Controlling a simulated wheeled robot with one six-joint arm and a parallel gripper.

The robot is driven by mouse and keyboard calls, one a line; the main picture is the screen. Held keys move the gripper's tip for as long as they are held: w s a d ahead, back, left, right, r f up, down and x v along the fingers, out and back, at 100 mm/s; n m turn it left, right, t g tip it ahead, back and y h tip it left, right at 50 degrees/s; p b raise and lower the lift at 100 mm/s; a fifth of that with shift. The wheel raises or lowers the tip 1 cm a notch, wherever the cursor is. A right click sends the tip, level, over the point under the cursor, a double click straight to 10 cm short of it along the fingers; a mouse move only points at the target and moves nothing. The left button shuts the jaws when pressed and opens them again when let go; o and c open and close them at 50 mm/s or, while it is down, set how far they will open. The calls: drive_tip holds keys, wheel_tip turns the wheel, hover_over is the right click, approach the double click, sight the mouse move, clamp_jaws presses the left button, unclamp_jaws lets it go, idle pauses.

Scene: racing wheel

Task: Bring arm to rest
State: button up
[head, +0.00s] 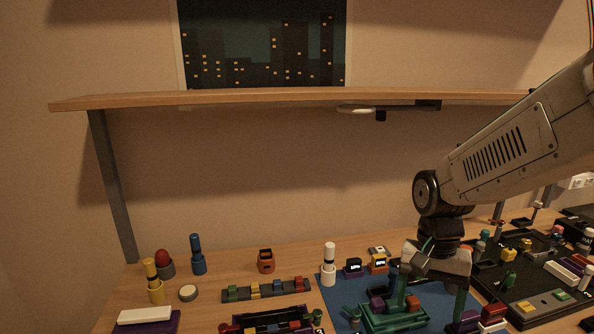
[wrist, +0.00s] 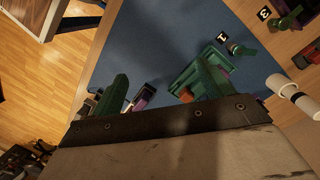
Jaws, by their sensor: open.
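My arm comes in from the right in the head view and bends down over the table. My gripper (head: 431,298) points down above the blue mat (head: 340,300), its two green fingers spread with nothing seen between them. The left finger overlaps a green tray (head: 408,322) holding small coloured blocks. In the wrist view the gripper (wrist: 160,85) is also spread over the blue mat (wrist: 150,40), and the green tray (wrist: 210,55) lies by the right finger, partly hidden. I cannot tell whether the finger touches the tray.
A wooden shelf (head: 270,97) spans above the table. A white bottle-like piece (head: 329,265) stands at the mat's left. A black board (head: 545,307) with several small parts lies right. A row of coloured blocks (head: 265,290) and yellow (head: 154,285) and blue (head: 197,256) pieces stand left.

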drive_tip(key=s+d+r+n+t, duration=0.1)
drive_tip(key=s+r+n, duration=0.2)
drive_tip(key=s+r, duration=0.2)
drive_tip(key=s+d+r+n+t, duration=0.1)
drive_tip(key=s+r, duration=0.4)
drive_tip(key=s, duration=0.6)
drive_tip(key=shift+s+n+t, duration=0.2)
drive_tip(key=shift+n+t, duration=0.4)
drive_tip(key=shift+n, duration=0.4)
